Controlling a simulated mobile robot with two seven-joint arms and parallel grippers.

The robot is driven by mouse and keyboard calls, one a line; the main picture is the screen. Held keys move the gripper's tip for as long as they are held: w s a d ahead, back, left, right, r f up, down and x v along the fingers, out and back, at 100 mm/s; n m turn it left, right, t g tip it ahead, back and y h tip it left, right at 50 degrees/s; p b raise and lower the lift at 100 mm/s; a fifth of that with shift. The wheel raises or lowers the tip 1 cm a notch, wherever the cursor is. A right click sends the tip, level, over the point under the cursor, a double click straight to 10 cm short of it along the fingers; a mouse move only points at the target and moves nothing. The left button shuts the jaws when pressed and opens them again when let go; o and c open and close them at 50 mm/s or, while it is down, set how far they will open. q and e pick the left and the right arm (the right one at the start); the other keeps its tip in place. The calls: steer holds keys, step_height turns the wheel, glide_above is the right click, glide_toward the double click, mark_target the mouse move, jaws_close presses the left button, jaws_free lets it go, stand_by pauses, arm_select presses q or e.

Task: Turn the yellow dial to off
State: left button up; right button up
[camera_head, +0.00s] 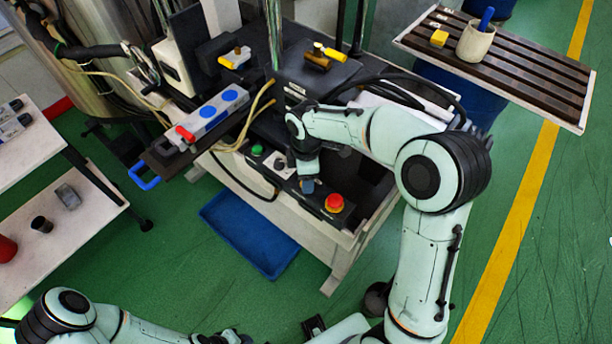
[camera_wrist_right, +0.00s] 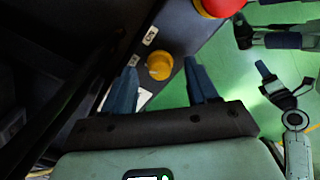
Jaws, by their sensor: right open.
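The yellow dial (camera_wrist_right: 159,66) is on the dark panel in the right wrist view. A white "ON" label (camera_wrist_right: 150,36) is just above it, and a second small label (camera_wrist_right: 133,61) is to its left. My right gripper (camera_wrist_right: 160,72) is open, with its blue fingers on either side of the dial in the picture; I cannot tell whether they touch it. In the head view my right gripper (camera_head: 306,184) points down at the front panel and hides the dial. My left gripper (camera_head: 228,338) is partly cut off at the bottom edge of the head view, and its jaws are unclear.
A red button (camera_head: 334,203) is to the right of my right gripper on the panel; a green button (camera_head: 257,150) is to the left. A blue tray (camera_head: 250,232) lies on the green floor. A slatted shelf (camera_head: 540,88) holding a cup (camera_head: 475,42) is at upper right.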

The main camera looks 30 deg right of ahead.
arm_select(q)
steer(key=shift+w+r+p, duration=0.7)
steer(key=shift+w+r, duration=0.05)
steer(key=shift+r, duration=0.25)
arm_select(e)
step_height(320, 180, up, 12)
steer(key=shift+r, duration=0.2)
steer(key=shift+f, duration=0.1)
